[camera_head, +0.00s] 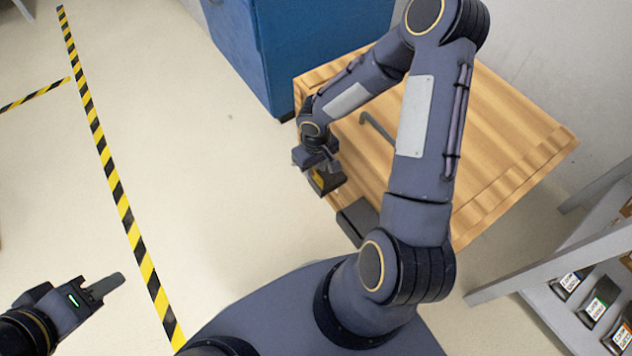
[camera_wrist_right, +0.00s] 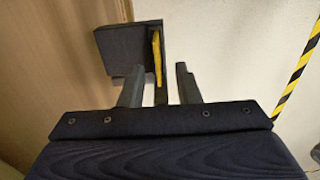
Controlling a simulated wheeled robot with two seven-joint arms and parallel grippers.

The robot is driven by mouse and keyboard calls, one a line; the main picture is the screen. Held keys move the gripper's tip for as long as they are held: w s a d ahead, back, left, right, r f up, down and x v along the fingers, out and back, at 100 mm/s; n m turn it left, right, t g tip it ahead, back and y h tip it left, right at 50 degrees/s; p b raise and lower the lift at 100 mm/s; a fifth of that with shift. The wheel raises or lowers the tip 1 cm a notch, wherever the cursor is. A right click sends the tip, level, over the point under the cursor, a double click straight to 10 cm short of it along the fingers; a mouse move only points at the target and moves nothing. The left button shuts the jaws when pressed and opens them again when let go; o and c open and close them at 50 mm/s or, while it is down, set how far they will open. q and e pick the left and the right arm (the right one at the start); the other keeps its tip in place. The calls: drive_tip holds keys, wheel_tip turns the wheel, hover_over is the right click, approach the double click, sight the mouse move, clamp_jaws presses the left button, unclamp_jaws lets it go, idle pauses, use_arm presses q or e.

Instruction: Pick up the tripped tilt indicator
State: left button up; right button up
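A dark block with a yellow face (camera_head: 323,180) is at the near left edge of the wooden top; I take it for the tilt indicator. In the right wrist view the dark block (camera_wrist_right: 122,48) shows with a yellow strip on its right side. My right gripper (camera_head: 318,164) is over it. In the wrist view its two fingers (camera_wrist_right: 160,84) are apart, with a thin dark part of the block between them and gaps at its sides. Whether the block rests on something is hidden. My left gripper (camera_head: 105,287) is away over the floor, seen from the side.
The wooden cart top (camera_head: 500,140) has a dark bent bar (camera_head: 376,130) on it and another dark block (camera_head: 356,222) at its near edge. A blue cabinet (camera_head: 290,50) stands behind. A grey shelf (camera_head: 540,275) with labelled packs is at right. Floor at left is clear, with striped tape (camera_head: 118,190).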

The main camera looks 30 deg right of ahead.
sight(316, 173)
wheel_tip(316, 173, down, 4)
drive_tip(key=shift+d+r+b, duration=0.1)
drive_tip(key=shift+b, duration=0.6)
clamp_jaws()
